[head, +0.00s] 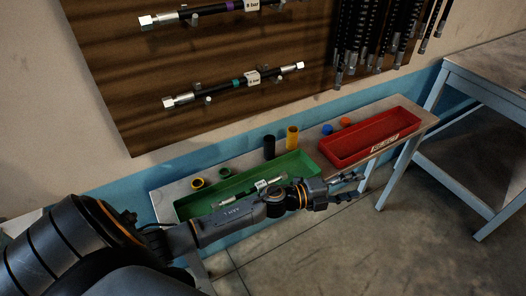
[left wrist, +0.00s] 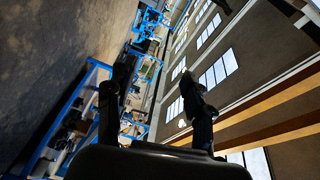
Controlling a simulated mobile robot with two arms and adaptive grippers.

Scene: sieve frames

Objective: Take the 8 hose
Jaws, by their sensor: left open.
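Two short dark hoses with silver end fittings and white tags hang level on the brown wall board: an upper one with a purple band (head: 215,9) and a lower one with a teal band (head: 222,87). Their tags are too small to read for certain. Another tagged hose (head: 244,192) lies in the green tray (head: 190,208), partly hidden by my left arm. My left gripper (head: 352,188) is open and empty, in front of the bench and well below the board. In the left wrist view its fingers (left wrist: 155,100) stand apart with nothing between them. My right gripper is not in view.
A red tray (head: 352,153) stands right on the narrow bench. Black and yellow cylinders (head: 292,138), blue and orange caps and small rings stand behind the trays. Several dark hoses (head: 372,35) hang at the board's right. A metal table (head: 490,75) stands far right. Floor between is clear.

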